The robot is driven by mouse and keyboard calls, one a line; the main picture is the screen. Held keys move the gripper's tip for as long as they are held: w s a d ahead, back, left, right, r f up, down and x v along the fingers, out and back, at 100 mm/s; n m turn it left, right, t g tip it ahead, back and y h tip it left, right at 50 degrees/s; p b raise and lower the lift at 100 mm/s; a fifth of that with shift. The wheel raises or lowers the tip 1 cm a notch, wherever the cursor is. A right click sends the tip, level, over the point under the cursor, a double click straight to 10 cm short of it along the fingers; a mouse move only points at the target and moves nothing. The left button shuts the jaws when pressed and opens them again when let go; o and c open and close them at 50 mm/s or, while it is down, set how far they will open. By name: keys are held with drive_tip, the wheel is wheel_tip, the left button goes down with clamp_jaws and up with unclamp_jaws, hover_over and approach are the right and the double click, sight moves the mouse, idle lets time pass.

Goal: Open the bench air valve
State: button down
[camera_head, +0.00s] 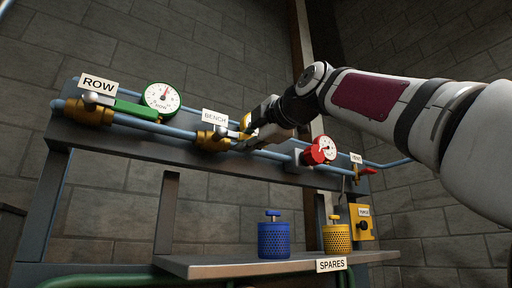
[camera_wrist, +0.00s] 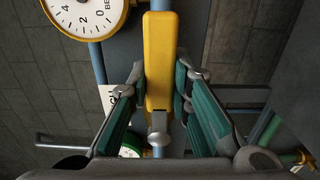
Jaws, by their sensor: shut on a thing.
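The bench air valve has a brass body (camera_head: 212,140) on the blue pipe, under a white BENCH label (camera_head: 214,117). Its yellow handle (camera_wrist: 158,60) fills the gap between my fingers in the wrist view and looks roughly in line with the blue pipe behind it. My gripper (camera_head: 248,139) is at the valve, shut on the handle, with teal pads on both sides in the wrist view (camera_wrist: 160,80). My gripper hides most of the handle in the head view. A yellow-rimmed gauge (camera_wrist: 88,14) is beside the handle, cut off by the frame edge.
The ROW valve with a green handle (camera_head: 132,109) and green gauge (camera_head: 162,97) is to the left. A red gauge (camera_head: 319,150) and a red handle (camera_head: 363,171) are to the right. Blue (camera_head: 274,240) and yellow (camera_head: 337,238) canisters stand on the SPARES shelf (camera_head: 215,262) below.

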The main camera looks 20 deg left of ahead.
drive_tip(key=c, duration=1.4)
unclamp_jaws()
drive_tip(key=shift+s, duration=0.1)
drive_tip(key=shift+c, duration=0.2)
drive_tip(key=v, duration=1.2)
